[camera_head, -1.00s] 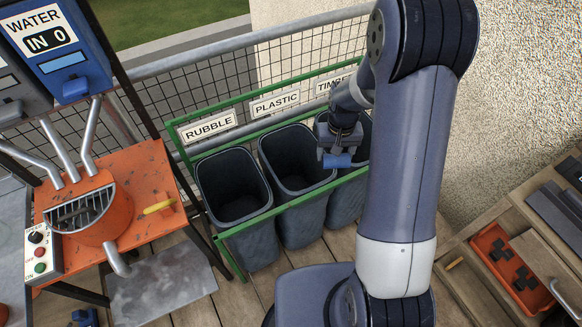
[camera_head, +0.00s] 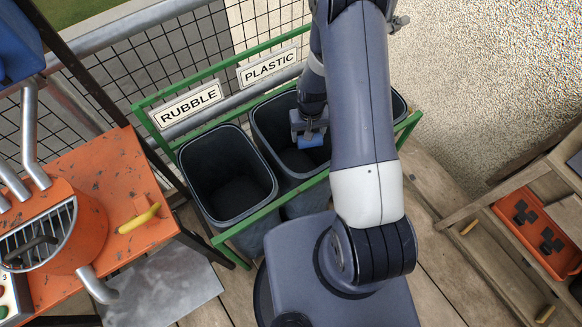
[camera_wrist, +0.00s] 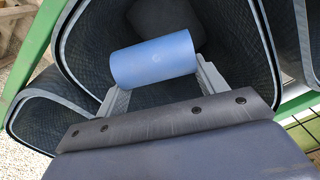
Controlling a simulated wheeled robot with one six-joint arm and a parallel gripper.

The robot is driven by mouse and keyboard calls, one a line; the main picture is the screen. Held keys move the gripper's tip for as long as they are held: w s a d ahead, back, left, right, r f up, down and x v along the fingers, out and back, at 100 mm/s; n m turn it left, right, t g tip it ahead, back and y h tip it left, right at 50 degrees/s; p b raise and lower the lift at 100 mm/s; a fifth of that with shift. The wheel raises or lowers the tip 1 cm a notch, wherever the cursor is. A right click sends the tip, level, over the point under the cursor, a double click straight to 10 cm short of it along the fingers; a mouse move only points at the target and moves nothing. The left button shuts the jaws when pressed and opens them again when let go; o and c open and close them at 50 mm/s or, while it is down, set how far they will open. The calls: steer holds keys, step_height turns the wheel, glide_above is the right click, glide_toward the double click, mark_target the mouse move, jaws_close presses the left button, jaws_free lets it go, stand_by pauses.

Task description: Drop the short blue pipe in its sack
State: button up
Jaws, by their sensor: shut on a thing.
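The short blue pipe (camera_head: 311,141) is held in my gripper (camera_head: 309,132), over the mouth of the middle sack. In the wrist view the blue pipe (camera_wrist: 154,60) lies across between the two fingers of my gripper (camera_wrist: 158,84), with the dark inside of a sack below it. I cannot tell exactly how high the pipe is above the rim.
The empty-looking left sack (camera_head: 226,180) is at the RUBBLE sign (camera_head: 188,104). A third sack (camera_head: 399,106) is mostly hidden behind my arm. The green frame (camera_head: 262,212) runs along the front. An orange mixer stand (camera_head: 115,200) is at left, wooden shelving (camera_head: 470,243) at right.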

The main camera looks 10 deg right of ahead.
steer(key=w+r+m+p, duration=0.1)
steer(key=w+r+p, duration=0.2)
steer(key=r, duration=0.9)
steer(key=w+r+p, duration=0.2)
steer(key=w+r, duration=0.1)
steer(key=r, duration=0.8)
step_height(320, 180, down, 6)
steer(key=b, duration=0.4)
steer(key=shift+a+r, duration=0.1)
steer(key=shift+r, duration=0.05)
steer(key=o, duration=1)
step_height(320, 180, up, 11)
steer(key=shift+f+b, duration=0.1)
steer(key=shift+b, duration=0.3)
